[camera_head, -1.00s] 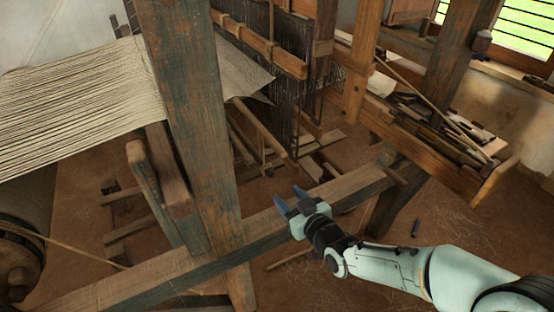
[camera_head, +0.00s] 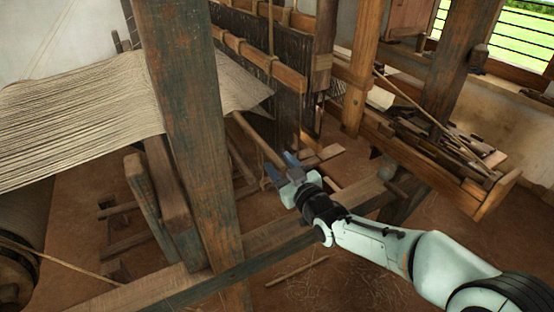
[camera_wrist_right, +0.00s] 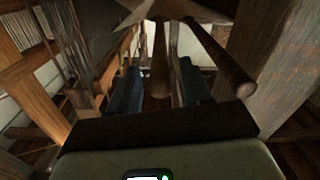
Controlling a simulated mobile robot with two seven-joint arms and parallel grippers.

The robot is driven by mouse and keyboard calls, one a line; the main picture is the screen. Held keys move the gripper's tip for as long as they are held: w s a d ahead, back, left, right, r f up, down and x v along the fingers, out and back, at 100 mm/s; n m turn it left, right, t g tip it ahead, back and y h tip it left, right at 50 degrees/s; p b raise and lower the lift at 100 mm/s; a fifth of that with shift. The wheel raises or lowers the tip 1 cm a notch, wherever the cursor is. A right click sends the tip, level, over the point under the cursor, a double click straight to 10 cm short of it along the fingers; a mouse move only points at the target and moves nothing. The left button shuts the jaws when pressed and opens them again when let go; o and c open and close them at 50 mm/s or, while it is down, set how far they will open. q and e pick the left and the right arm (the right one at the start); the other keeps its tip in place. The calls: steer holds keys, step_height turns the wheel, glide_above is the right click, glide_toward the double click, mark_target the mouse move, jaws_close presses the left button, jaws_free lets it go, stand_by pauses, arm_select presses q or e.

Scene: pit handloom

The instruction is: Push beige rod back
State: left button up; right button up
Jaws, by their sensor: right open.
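A beige-brown rod (camera_head: 260,140) slants down from under the cloth edge of the loom in the head view, its near end at my right gripper. My right gripper (camera_head: 281,168) is open, with its blue fingers beside that end. In the right wrist view a rod (camera_wrist_right: 160,62) shows between the two spread fingers of my right gripper (camera_wrist_right: 159,80). A second round rod (camera_wrist_right: 222,62) passes to the right of the fingers. I cannot tell whether the fingers touch a rod. My left gripper is out of view.
A thick worn post (camera_head: 190,130) stands left of my arm, and a low beam (camera_head: 270,235) runs under my gripper. The stretched cloth (camera_head: 80,110) is at left. A wooden tray (camera_head: 440,150) with sticks is at right. A loose stick (camera_head: 297,271) lies on the floor.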

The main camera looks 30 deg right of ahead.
steer(key=shift+w, duration=1.15)
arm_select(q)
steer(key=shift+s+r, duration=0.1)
arm_select(e)
jaws_close()
steer(key=shift+a, duration=0.1)
arm_select(q)
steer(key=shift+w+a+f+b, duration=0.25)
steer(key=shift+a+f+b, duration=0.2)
steer(key=shift+b, duration=0.05)
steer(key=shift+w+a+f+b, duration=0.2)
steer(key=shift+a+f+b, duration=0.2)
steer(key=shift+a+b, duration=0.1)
arm_select(e)
steer(key=a, duration=0.3)
steer(key=shift+a, duration=0.25)
